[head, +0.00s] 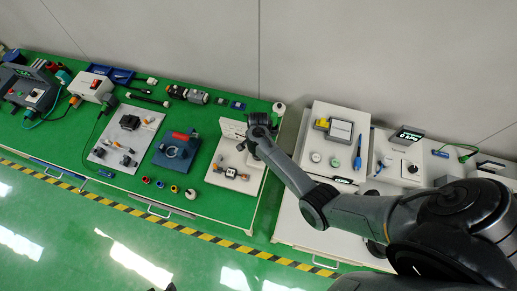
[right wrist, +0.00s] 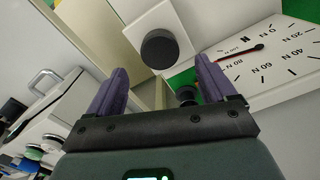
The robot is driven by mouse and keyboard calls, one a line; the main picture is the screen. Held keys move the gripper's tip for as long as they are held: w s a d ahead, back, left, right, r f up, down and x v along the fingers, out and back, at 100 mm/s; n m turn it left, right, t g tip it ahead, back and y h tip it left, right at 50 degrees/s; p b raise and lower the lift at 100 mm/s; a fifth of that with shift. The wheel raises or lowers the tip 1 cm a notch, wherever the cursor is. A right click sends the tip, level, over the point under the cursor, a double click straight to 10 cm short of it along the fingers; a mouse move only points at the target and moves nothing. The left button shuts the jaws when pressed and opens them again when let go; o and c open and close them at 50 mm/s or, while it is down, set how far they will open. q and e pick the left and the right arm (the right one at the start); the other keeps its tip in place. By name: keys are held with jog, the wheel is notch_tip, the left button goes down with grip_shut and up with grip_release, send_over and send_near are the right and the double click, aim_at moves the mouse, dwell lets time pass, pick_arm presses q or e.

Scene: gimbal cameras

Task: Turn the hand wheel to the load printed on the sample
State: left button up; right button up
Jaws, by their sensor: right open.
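My right gripper (head: 250,148) is over the white test stand (head: 226,160) at the right end of the green bench. In the right wrist view my right gripper (right wrist: 162,66) is open and empty, with its two purple fingers apart. A dark round knob (right wrist: 158,48), which looks like the hand wheel, sits on a white block beyond the fingertips and apart from them. A white dial (right wrist: 280,58) marked in N, with a red needle, is at the right; its exact reading is unclear. A small dark and orange piece (head: 231,172) lies on the stand; no print is readable on it.
A blue fixture (head: 175,150) and a grey board with parts (head: 125,137) stand left of the stand. Small coloured pieces (head: 174,188) lie near the bench's front edge. A white bench with a panel (head: 333,140) and a display (head: 407,136) is at the right, past a gap.

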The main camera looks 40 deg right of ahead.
jog(key=shift+r+p, duration=0.3)
jog(key=shift+r, duration=2.05)
